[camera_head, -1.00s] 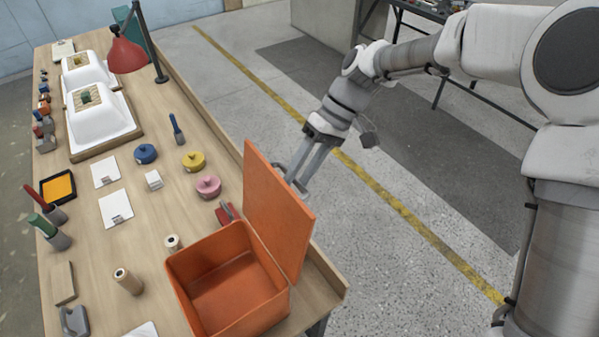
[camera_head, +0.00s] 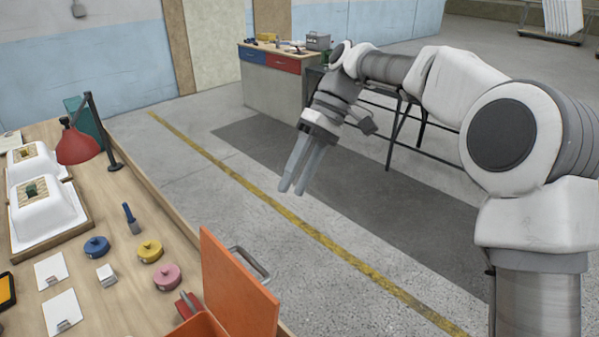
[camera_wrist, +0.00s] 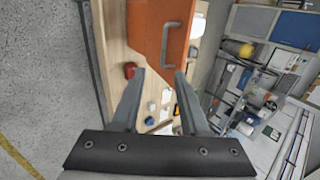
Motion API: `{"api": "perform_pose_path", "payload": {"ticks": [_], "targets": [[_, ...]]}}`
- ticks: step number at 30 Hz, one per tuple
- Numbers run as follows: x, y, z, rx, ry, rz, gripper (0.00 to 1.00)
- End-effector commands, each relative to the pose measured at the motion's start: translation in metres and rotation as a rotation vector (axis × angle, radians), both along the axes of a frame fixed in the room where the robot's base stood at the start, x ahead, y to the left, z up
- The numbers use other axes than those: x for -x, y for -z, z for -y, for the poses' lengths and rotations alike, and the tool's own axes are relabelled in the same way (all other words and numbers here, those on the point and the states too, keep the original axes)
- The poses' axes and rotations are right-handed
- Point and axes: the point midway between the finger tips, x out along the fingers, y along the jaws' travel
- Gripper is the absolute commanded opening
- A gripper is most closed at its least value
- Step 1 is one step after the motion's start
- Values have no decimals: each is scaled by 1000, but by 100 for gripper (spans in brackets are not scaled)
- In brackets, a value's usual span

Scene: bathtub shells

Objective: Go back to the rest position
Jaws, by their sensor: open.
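My gripper (camera_head: 292,189) is open and empty in the head view. It hangs over the floor beyond the right edge of the workbench (camera_head: 143,185), clear of everything. In the wrist view my two fingers (camera_wrist: 157,78) are apart with nothing between them. Beyond them are the raised orange lid (camera_wrist: 160,30) and its grey handle. In the head view the orange lid (camera_head: 235,290) stands upright at the box (camera_head: 195,326), which is mostly cut off by the lower edge.
On the bench are two white shells (camera_head: 45,213), a red lamp (camera_head: 77,147), and blue (camera_head: 96,247), yellow (camera_head: 150,251) and pink (camera_head: 167,277) round pots. A second bench (camera_head: 272,62) stands behind. The floor (camera_head: 240,170) around my gripper is clear.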

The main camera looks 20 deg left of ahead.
Motion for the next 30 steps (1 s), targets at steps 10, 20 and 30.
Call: {"api": "perform_pose_path", "payload": {"ticks": [10, 20, 30], "targets": [[-7, -11, 4, 1, -1, 0, 45], [-7, -11, 4, 1, 1, 1, 45], [8, -18, 39, 117, 142, 138, 45]]}}
